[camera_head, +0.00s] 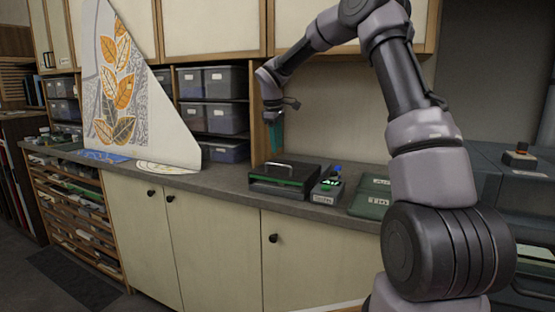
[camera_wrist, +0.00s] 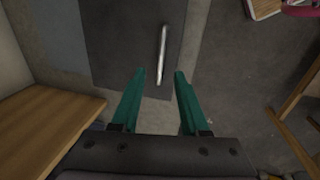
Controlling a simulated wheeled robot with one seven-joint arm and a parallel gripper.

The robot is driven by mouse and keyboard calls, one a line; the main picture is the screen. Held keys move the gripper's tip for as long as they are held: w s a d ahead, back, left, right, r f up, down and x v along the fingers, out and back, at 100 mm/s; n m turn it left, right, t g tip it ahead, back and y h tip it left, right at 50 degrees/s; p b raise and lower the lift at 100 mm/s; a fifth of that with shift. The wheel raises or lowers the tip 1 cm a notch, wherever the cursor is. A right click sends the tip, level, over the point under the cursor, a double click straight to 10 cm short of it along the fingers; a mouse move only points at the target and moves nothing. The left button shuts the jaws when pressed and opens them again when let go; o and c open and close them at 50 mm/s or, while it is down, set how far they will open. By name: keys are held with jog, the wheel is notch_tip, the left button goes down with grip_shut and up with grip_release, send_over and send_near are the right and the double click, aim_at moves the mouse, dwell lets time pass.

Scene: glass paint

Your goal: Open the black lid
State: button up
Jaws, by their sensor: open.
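The black lid (camera_head: 268,179) tops a low box with green trim on the counter. A bar handle (camera_head: 272,165) stands on it. In the wrist view the lid shows as a dark flat panel (camera_wrist: 110,40), with its pale handle (camera_wrist: 162,55) just beyond the fingertips. My gripper (camera_head: 277,150) hangs above the lid, fingers pointing down. In the wrist view its two teal fingers (camera_wrist: 156,75) are apart with nothing between them. The handle lies ahead of the gap and appears untouched. The inside of the box is hidden.
A grey tray of small items (camera_head: 328,185) and a green case (camera_head: 371,197) stand right of the box. A wooden shelf side (camera_head: 258,120) is close left of my gripper. A tall painted panel (camera_head: 125,90) leans farther left.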

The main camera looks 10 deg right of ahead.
aim_at(278, 165)
jog(key=f, duration=0.4)
jog(key=w+f, duration=0.1)
jog(key=f, duration=0.1)
jog(key=shift+d+f, duration=0.1)
jog(key=shift+d, duration=0.25)
jog(key=shift+s, duration=0.1)
jog(key=shift+c, duration=0.3)
grip_shut()
dwell(0.7)
